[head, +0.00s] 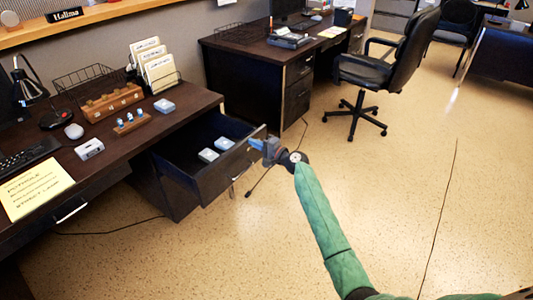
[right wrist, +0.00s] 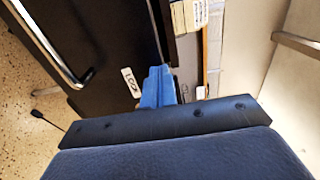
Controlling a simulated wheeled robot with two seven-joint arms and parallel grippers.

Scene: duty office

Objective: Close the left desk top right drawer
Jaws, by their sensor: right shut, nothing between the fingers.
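The left desk (head: 110,150) has its top right drawer (head: 205,180) pulled open. Two small pale boxes (head: 208,154) lie inside it. My right gripper (head: 258,144) is shut and empty, at the upper far corner of the drawer's front. In the right wrist view its blue fingers (right wrist: 158,88) are close to the edge of the dark drawer front (right wrist: 105,45), which has a metal handle (right wrist: 48,45) and a small white label (right wrist: 130,82). I cannot tell whether the fingers touch the drawer. My left gripper is not in view.
A second desk (head: 260,60) and a black chair (head: 392,70) stand behind. The floor at right is mostly clear, with thin cables.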

